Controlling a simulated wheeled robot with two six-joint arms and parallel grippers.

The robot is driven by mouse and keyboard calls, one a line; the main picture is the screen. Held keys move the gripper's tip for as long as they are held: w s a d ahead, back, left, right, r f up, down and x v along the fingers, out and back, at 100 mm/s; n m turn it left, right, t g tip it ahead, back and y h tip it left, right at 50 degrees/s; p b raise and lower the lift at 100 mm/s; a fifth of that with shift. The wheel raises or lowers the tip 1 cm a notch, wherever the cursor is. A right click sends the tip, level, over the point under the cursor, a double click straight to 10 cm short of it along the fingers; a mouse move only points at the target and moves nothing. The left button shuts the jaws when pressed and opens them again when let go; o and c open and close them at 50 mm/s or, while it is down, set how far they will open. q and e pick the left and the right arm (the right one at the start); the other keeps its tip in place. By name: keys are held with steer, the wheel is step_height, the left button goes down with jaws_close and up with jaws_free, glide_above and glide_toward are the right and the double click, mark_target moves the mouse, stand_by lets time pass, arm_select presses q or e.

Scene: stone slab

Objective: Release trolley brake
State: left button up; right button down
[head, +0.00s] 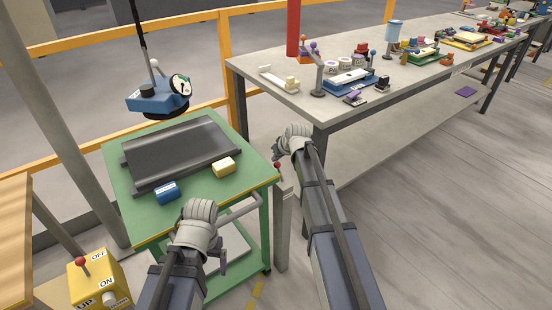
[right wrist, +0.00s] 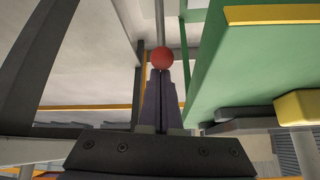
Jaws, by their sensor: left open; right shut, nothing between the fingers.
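The green trolley (head: 262,184) stands in front of me, with a grey push handle on its near side. A lever with a red knob (head: 278,165) is at its right corner; I take it for the brake lever. The knob also shows in the right wrist view (right wrist: 162,58), right at the fingertips. My right gripper (right wrist: 161,73) is shut and empty, its fingers pointing at the knob; I cannot tell whether they touch. In the head view my right wrist is just above and right of the knob. My left gripper (head: 201,210) is open over the trolley's near edge, its fingers mostly hidden.
A long workbench (head: 300,100) is at the right. A yellow control box (head: 95,280) is at lower left.

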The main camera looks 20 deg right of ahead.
mark_target(279, 163)
steer(key=shift+s+d+r+t+b, duration=0.1)
steer(key=shift+s+d+t+b, duration=0.05)
steer(key=shift+s+t+b, duration=0.35)
steer(key=shift+s+y, duration=0.15)
steer(key=shift+y, duration=0.15)
steer(key=s+t+b, duration=0.1)
steer(key=b, duration=0.1)
steer(key=s+d+t+y+b, duration=0.1)
steer(key=s+t+b, duration=0.1)
steer(key=b, duration=0.1)
steer(key=shift+s+t, duration=0.15)
steer(key=shift+t, duration=0.15)
steer(key=shift+s+d+r+t+b, duration=0.15)
steer(key=shift+s+d+r+b, duration=0.05)
steer(key=shift+s, duration=0.25)
steer(key=shift+s+d+r+t+b, duration=0.15)
steer(key=shift+s+d+r, duration=0.05)
steer(key=shift+s, duration=0.2)
steer(key=shift+s+d+f, duration=0.25)
steer(key=shift+s+d, duration=0.05)
steer(key=shift+s, duration=0.35)
steer(key=shift+w, duration=0.1)
steer(key=shift+w+f, duration=0.1)
steer(key=shift+w, duration=0.05)
